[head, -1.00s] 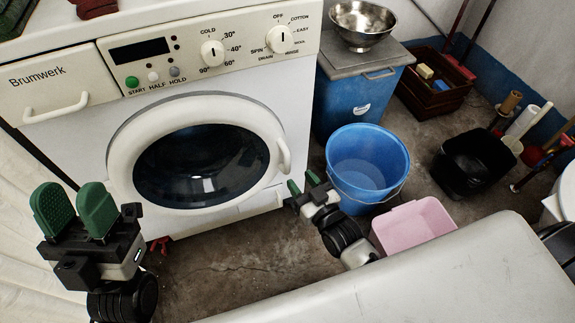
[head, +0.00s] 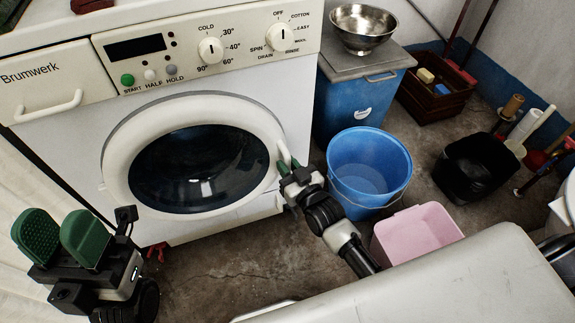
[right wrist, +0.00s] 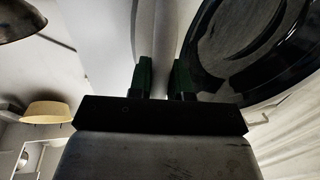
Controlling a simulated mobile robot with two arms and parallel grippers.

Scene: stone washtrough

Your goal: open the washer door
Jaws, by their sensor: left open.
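The washer (head: 60,135) is white, and its round door (head: 119,163) with dark glass looks closed. The door's pale handle (head: 284,153) is on the right side of the ring. My right gripper (head: 288,168) is at the lower part of this handle. In the right wrist view its two green fingers (right wrist: 162,76) stand apart, with pale surface between and beyond them and the dark door glass to the right. Whether they press on the handle cannot be told. My left gripper (head: 62,228) is open and empty at the lower left, away from the door.
A blue bucket (head: 342,165) stands right of my right gripper, with a pink tub (head: 416,236) in front. A blue cabinet (head: 345,100) carries a metal bowl (head: 362,30). A pale surface (head: 460,270) fills the lower right. Floor below the washer is mostly clear.

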